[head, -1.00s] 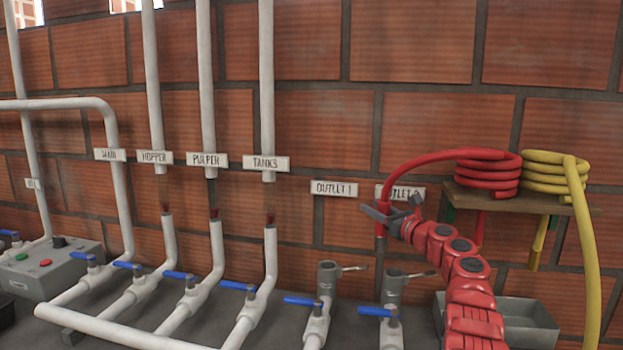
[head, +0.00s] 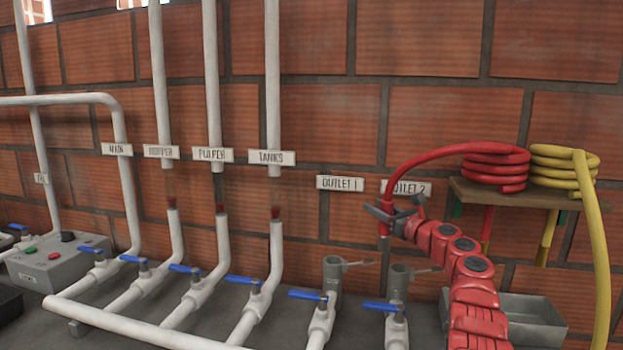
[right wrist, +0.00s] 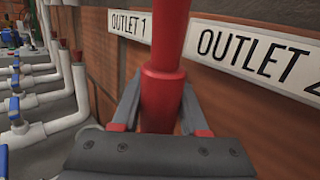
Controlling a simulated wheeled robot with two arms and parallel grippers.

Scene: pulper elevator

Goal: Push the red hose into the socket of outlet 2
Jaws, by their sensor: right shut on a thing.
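The red hose (head: 435,152) runs from a coil (head: 497,168) on a wooden shelf, arching left and down to its end. My right gripper (head: 386,212) is shut on the hose near this end, in front of the outlet 2 label (head: 408,188). In the right wrist view the red hose (right wrist: 160,95) stands upright between the two fingers. The hose end hangs above the grey socket of outlet 2 (head: 399,285), apart from it and slightly to its left. The socket has a lever at its right side. My left gripper is not in view.
The similar outlet 1 socket (head: 333,275) stands just left. Blue-handled valves (head: 384,307) and white pipes line the bench. A yellow hose coil (head: 563,168) sits on the shelf (head: 520,192), and a grey bin (head: 527,322) stands below. A brick wall is close behind.

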